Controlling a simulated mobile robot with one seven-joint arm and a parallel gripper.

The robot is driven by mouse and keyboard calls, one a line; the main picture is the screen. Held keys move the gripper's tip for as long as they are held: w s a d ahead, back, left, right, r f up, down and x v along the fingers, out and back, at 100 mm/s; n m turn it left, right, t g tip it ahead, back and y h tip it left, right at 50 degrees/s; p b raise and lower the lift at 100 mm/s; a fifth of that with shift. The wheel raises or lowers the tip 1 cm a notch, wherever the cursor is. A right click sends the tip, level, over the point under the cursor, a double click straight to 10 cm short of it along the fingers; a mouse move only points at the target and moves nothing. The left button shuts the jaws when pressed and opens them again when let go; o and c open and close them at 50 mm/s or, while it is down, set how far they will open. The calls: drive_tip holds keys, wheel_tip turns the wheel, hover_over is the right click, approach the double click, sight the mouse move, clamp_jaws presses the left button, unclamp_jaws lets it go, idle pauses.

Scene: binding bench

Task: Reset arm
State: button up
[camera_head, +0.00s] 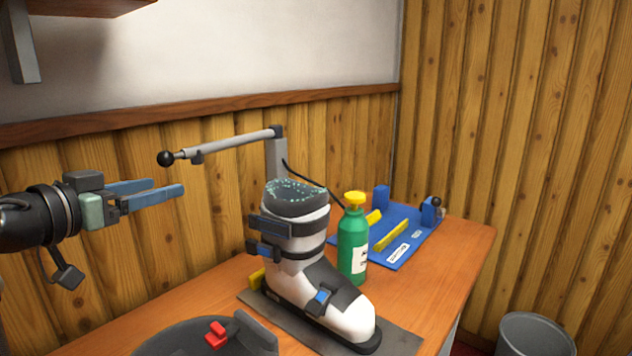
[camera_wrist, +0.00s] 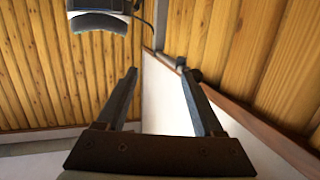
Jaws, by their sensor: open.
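A grey hinged arm (camera_head: 232,143) on an upright post (camera_head: 277,160) reaches left over the bench. It slopes slightly down to a black ball knob (camera_head: 165,158) at its free end. My gripper (camera_head: 168,189) is open and empty, pointing right, a little below and apart from the knob in the head view. In the wrist view my gripper (camera_wrist: 160,72) has its two fingers spread, with nothing between them. A dark round end, likely the knob (camera_wrist: 196,75), shows by the right fingertip; whether they touch cannot be told.
A ski boot (camera_head: 345,310) stands on a grey mat (camera_head: 402,340), beside a green bottle (camera_head: 353,245) with a yellow cap. A blue jig (camera_head: 410,243) lies behind. A dark tray (camera_head: 180,345) with a red piece is at the front. A bin (camera_head: 535,335) stands right.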

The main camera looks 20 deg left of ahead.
drive_tip(key=w+d+r+t+y, duration=0.15)
drive_tip(key=d+r, duration=0.35)
drive_tip(key=d, duration=0.6)
drive_tip(key=w+d+r+t+y, duration=0.1)
drive_tip(key=d+r+t+y, duration=0.2)
drive_tip(key=d, duration=0.8)
drive_tip(key=s+d+r+n+t+h, duration=0.1)
drive_tip(key=s+d+r+t, duration=0.2)
drive_tip(key=s+d+r, duration=0.45)
drive_tip(key=s+d+r+t+h, duration=0.2)
drive_tip(key=s+d+r+t, duration=0.2)
drive_tip(key=s+d, duration=0.5)
wheel_tip(320, 180, up, 16)
drive_tip(key=a+p, duration=0.1)
drive_tip(key=p, duration=1.5)
drive_tip(key=shift+s+r, duration=0.25)
drive_tip(key=shift+s, duration=0.1)
